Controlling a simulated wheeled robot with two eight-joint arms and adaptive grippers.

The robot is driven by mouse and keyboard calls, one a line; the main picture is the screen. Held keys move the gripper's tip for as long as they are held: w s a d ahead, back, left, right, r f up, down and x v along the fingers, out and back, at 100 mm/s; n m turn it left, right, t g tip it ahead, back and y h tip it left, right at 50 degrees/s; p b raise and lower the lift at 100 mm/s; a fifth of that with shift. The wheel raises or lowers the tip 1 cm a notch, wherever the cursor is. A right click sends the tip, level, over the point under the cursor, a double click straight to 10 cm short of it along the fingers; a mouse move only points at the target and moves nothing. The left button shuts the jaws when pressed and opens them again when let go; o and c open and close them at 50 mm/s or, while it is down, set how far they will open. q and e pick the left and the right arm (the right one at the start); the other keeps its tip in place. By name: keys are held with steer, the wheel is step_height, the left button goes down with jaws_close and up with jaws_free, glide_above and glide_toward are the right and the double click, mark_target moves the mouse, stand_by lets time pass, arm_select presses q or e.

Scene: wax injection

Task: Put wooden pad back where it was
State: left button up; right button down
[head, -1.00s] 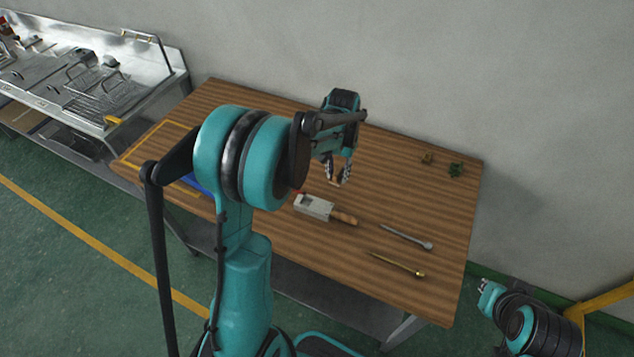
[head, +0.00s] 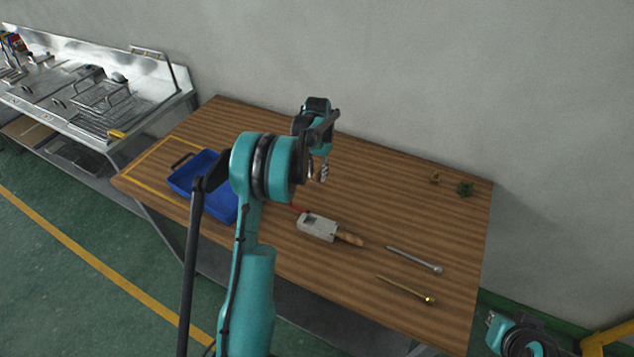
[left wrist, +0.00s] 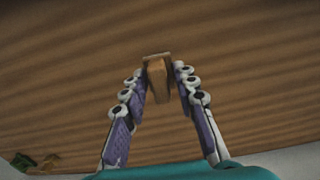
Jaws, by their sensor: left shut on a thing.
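The wooden pad (left wrist: 158,80) is a small light-brown block, seen in the left wrist view between the tips of my left gripper (left wrist: 159,75). The gripper is shut on it, over the wooden table (left wrist: 60,95). In the head view my left gripper (head: 318,172) is above the middle of the table (head: 400,200), beyond the grey metal mould; the pad is too hidden there to make out. My right gripper (head: 494,328) is low at the bottom right, off the table; its fingers are too unclear to judge.
A blue tray (head: 185,180) is at the table's left, partly behind my arm. A grey mould with wooden handle (head: 318,227), a silver rod (head: 415,260) and a brass rod (head: 405,290) lie in front. Small green (head: 465,188) and brown (head: 435,179) pieces lie back right.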

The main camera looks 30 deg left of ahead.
mark_target(317, 180)
arm_select(q)
step_height(317, 180, down, 4)
steer(key=shift+a+f+b, duration=0.1)
steer(key=shift+b, duration=0.55)
steer(key=o, duration=0.6)
steer(key=shift+f, duration=0.15)
steer(key=o, duration=0.4)
steer(key=shift+r, duration=0.2)
